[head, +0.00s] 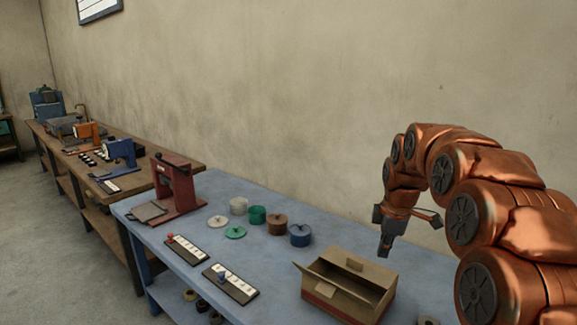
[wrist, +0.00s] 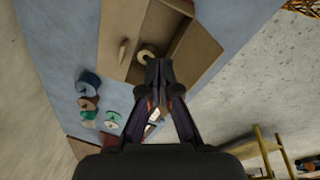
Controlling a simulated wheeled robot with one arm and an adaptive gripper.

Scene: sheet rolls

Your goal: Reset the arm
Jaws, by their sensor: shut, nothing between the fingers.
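My copper-coloured arm reaches in from the right of the head view, and its gripper (head: 386,244) points down above the back right of an open cardboard box (head: 372,305). The gripper is shut with nothing in it. In the wrist view my gripper's fingers (wrist: 158,72) meet at their tips, in front of the same box (wrist: 197,60). A pale ring-shaped roll (wrist: 146,56) shows by the fingertips, inside or near the box.
The blue table (head: 215,192) holds a red press (head: 176,188), several coloured round pots (head: 300,235) and two labelled strips (head: 230,283). A wooden bench (head: 138,180) with orange and blue machines stands farther left. The wall runs behind.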

